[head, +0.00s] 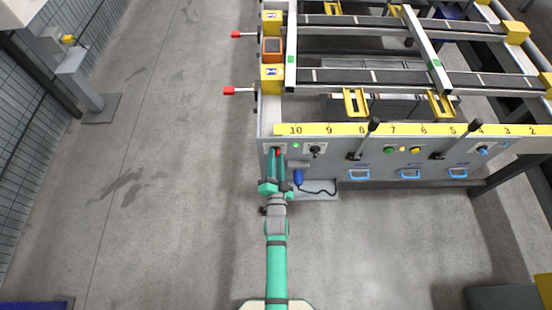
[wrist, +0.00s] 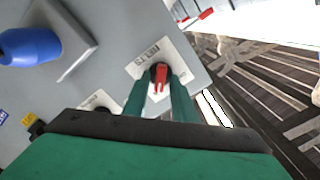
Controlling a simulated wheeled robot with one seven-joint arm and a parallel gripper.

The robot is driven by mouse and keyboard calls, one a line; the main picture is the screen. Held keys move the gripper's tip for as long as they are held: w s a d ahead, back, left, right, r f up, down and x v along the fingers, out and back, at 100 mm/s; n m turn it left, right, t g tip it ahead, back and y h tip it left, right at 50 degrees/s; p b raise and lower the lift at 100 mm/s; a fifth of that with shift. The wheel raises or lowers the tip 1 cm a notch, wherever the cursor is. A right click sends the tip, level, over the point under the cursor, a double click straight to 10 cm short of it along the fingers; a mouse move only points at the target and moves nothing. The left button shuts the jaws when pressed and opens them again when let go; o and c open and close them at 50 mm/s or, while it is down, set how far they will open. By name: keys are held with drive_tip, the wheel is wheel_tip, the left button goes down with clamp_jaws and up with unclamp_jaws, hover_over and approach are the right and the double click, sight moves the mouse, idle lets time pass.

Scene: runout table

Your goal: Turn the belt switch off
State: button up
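The belt switch is a red handle (wrist: 160,76) on a dark round base. It sits on a white plate (wrist: 140,68) lettered BELTS on the grey front panel. In the head view the red of the switch (head: 278,152) shows at the panel's left end, just beyond my gripper (head: 276,165). In the wrist view the two green fingers of my gripper (wrist: 162,92) stand apart, one on each side of the red handle. A narrow gap seems to show beside the handle. Whether either finger touches it, I cannot tell.
A green lamp (head: 296,145) and a black knob (head: 315,151) are right of the switch. A blue plug (head: 298,177) with a black cable hangs below, close to my gripper. Black levers (head: 365,136) stick out farther right. The floor (head: 180,200) at left is clear.

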clamp_jaws()
drive_tip(key=shift+n, duration=0.3)
drive_tip(key=n, duration=1.7)
drive_tip(key=shift+a, duration=0.3)
drive_tip(key=shift+f+n, duration=0.1)
drive_tip(key=shift+n, duration=0.2)
drive_tip(key=shift+s, duration=0.1)
drive_tip(key=shift+o, duration=1.4)
unclamp_jaws()
